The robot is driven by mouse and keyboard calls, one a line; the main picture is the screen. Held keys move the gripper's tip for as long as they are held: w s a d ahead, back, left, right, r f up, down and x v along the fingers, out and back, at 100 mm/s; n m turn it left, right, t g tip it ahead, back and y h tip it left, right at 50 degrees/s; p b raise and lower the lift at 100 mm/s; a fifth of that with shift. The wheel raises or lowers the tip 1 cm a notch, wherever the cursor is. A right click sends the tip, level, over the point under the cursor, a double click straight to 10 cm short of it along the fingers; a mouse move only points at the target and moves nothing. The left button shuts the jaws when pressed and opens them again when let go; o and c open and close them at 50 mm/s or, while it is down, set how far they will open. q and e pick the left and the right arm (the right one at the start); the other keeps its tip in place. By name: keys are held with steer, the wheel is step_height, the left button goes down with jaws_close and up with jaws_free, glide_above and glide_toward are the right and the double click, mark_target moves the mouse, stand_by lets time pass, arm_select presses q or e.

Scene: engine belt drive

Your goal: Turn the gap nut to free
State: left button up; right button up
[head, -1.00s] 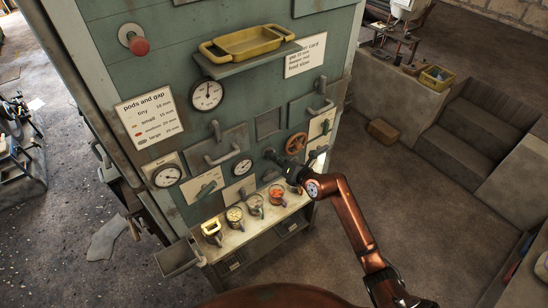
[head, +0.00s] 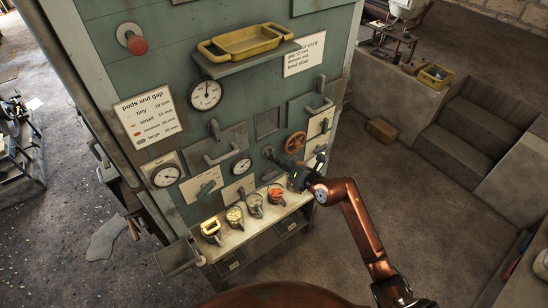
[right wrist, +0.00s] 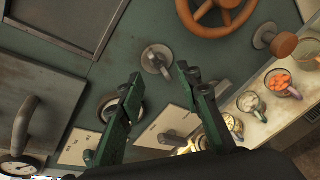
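What I take to be the gap nut is a grey knob on a round base (right wrist: 157,60) on the green machine face. It also shows in the head view (head: 268,152), left of the orange handwheel (head: 295,143). The nut's setting cannot be read. My right gripper (head: 296,175) is just in front of the machine face, below and to the right of the nut. In the right wrist view the gripper (right wrist: 160,75) has its green fingers wide apart with nothing held. The nut appears between and beyond the fingertips, apart from them. My left gripper is out of view.
A small dial (head: 242,167) sits left of the nut. Below, a shelf (head: 242,242) carries several cups, one with orange pieces (head: 276,193). A brown knob (right wrist: 285,45) sticks out near the handwheel. A pods-and-gap card (head: 148,115) hangs at left.

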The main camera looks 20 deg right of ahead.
steer(key=v, duration=0.8)
steer(key=shift+f, duration=0.15)
steer(key=shift+c, duration=0.4)
